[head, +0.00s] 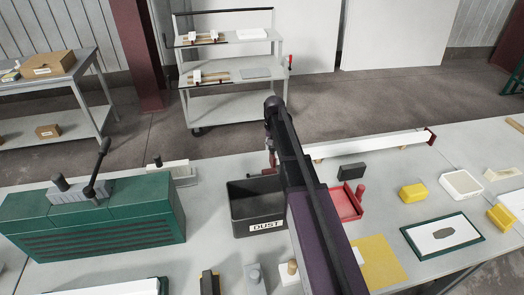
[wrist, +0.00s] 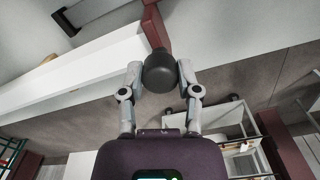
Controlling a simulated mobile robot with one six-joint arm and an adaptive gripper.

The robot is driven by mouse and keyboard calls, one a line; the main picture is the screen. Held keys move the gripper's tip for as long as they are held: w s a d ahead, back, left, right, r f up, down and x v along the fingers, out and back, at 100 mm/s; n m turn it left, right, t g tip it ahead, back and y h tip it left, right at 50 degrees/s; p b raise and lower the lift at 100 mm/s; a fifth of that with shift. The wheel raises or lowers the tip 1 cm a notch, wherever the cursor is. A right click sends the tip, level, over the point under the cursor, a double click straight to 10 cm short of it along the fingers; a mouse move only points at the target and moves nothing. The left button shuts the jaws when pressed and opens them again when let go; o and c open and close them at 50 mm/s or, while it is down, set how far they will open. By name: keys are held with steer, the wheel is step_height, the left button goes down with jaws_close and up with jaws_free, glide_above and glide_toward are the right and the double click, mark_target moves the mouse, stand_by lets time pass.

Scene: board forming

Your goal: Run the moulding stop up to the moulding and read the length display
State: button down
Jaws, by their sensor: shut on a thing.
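My gripper (wrist: 160,80) is shut on a round black knob (wrist: 160,71), one finger on each side of it. A dark red block, the moulding stop (wrist: 154,27), shows just beyond the knob. The white moulding (wrist: 75,75) runs from beside this block toward the lower left in the wrist view. In the head view the long white moulding (head: 375,145) lies along the bench's far edge, with a dark red end piece (head: 430,136) at its right end. My arm hides most of its left end there. Whether the stop touches the moulding is unclear. I cannot make out a length display.
A black dust bin (head: 257,207) stands left of my arm. A green machine (head: 95,222) fills the bench's left side. A red tray (head: 346,202), a black block (head: 351,171) and yellow blocks (head: 413,193) lie to the right. A shelf cart (head: 230,75) stands beyond the bench.

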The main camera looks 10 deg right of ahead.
steer(key=shift+d, duration=1.05)
stand_by(0.4)
steer(key=shift+c, duration=1.5)
jaws_free()
steer(key=shift+r, duration=0.1)
